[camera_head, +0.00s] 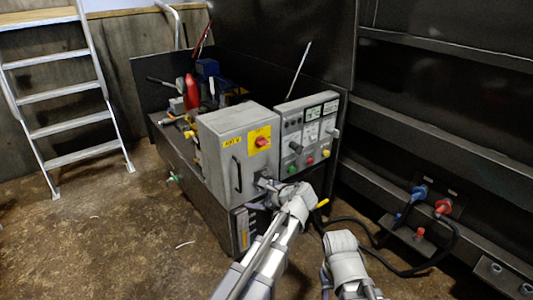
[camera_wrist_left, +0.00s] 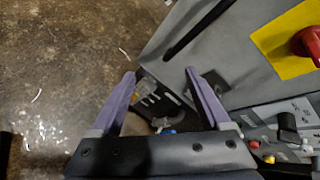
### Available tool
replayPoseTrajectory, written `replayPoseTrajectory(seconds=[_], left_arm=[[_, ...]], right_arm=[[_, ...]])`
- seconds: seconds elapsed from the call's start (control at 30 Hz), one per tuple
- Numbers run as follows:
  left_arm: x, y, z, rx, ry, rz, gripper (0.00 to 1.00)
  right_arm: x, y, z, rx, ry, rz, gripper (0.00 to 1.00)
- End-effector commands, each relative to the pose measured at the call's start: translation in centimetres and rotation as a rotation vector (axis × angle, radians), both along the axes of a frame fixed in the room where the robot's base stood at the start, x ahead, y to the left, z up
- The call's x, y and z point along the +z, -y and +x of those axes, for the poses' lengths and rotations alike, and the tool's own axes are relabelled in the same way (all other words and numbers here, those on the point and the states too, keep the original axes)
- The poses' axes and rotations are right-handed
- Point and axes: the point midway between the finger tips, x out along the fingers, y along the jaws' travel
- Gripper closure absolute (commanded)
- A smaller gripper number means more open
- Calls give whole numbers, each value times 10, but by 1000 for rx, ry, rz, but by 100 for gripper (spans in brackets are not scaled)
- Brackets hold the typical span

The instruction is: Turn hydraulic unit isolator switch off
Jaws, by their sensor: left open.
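The isolator switch is a red rotary knob (camera_head: 261,142) on a yellow plate (camera_head: 252,135) on the front of a grey cabinet (camera_head: 222,135). In the left wrist view the red knob (camera_wrist_left: 311,44) is cut by the right edge, on its yellow plate (camera_wrist_left: 276,40). My left gripper (camera_head: 260,193) is in front of the cabinet's lower edge, below the knob and apart from it. In the left wrist view its two purple fingers (camera_wrist_left: 160,74) are spread with nothing held between them. My right arm shows at lower centre, but its fingers cannot be made out.
A control panel (camera_head: 307,136) with buttons and levers stands right of the cabinet. A black handle (camera_head: 236,174) is on the cabinet front. Black cables run to blue (camera_head: 418,192) and red (camera_head: 442,207) connectors at right. A ladder (camera_head: 65,100) stands at left; the floor before it is mostly clear.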

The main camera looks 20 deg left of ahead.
Motion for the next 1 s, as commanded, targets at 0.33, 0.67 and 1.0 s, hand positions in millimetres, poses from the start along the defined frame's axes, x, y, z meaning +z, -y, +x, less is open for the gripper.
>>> replayPoseTrajectory(seconds=[0.33, 0.67, 1.0], left_arm=[[102, 58, 80, -326, -267, 731, 20], [113, 61, 88, -344, -302, 813, 20], [112, 22, 119, -341, -302, 810, 20]], right_arm=[[1, 0, 0, 0, 0, 0, 50], [0, 0, 0, 0, 0, 0, 50], [1, 0, 0, 0, 0, 0, 50]])
